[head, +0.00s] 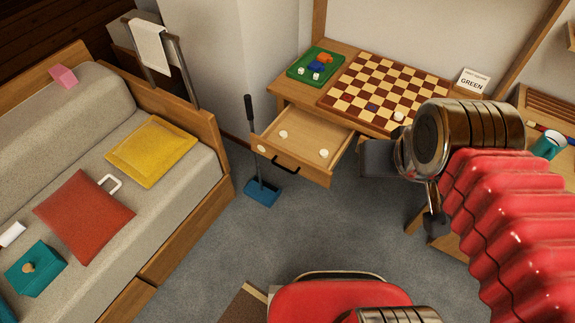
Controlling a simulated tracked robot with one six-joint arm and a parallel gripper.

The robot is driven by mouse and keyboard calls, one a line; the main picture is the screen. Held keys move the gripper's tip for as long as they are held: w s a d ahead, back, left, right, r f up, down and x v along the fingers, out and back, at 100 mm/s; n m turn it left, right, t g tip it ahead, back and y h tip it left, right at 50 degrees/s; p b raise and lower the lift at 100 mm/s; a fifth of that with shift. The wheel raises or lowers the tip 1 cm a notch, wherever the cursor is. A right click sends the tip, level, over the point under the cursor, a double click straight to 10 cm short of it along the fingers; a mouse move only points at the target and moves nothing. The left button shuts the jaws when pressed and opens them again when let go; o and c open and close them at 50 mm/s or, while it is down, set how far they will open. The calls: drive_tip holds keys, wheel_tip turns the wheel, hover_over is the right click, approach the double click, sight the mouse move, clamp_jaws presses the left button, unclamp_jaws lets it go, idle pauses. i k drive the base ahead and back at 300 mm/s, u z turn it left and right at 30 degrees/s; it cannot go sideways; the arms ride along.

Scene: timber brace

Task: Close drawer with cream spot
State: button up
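The wooden drawer (300,142) under the games table is pulled out, its inside visible from above. Its front has a dark bar handle (285,163) and a small cream spot (261,148) near its left end. Two cream discs, one on the left (283,134) and one on the right (323,153), lie in the drawer. My gripper (378,160) is to the right of the drawer, near the table's front edge, apart from the handle in the picture. My wrist partly hides it, so I cannot tell whether its fingers are open or shut.
The table carries a checkered board (385,90), a green tray (316,67) and a sign reading GREEN (473,82). A blue dustpan (262,191) with an upright dark handle stands left of the drawer. A sofa (80,130) lines the left. Grey carpet (310,225) before the drawer is clear.

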sight(309, 132)
drive_tip(key=u, duration=0.4)
drive_tip(key=i, duration=1)
drive_tip(key=z, duration=0.85)
drive_tip(key=k, duration=0.5)
